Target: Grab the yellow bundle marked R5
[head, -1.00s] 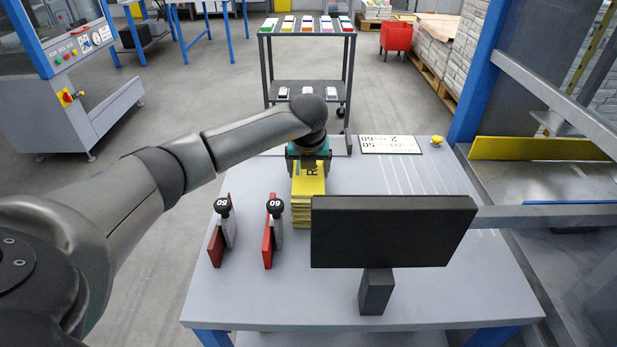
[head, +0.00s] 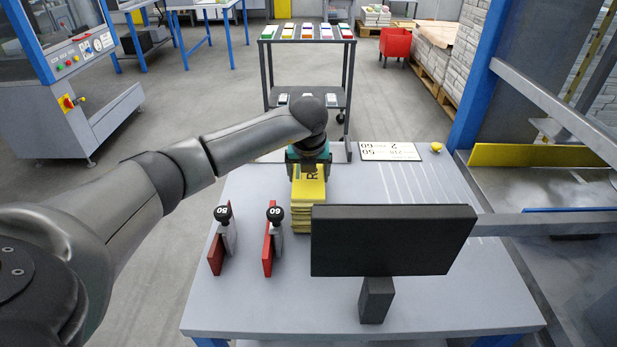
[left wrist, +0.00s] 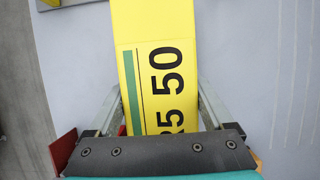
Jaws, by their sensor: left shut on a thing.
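The yellow bundle (head: 310,190) has a dark "R" showing on its top and stands on the grey table, left of the black screen. In the left wrist view the yellow bundle (left wrist: 155,40) carries a green stripe and the marking "R5 50", with the first letter partly covered. My left gripper (head: 308,170) reaches the bundle's far end from above. Its two fingers (left wrist: 162,105) lie along both sides of the bundle, shut on it. The screen hides part of the bundle's near right side. I cannot tell whether the bundle is clear of the table. My right gripper is out of view.
Two red plates with black-knobbed clamps, one (head: 268,250) nearer the bundle and one (head: 217,252) farther left, stand on the table (head: 250,300). A black screen (head: 393,240) stands close on the right. A printed card (head: 390,151) lies behind. A shelf cart (head: 306,100) stands beyond.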

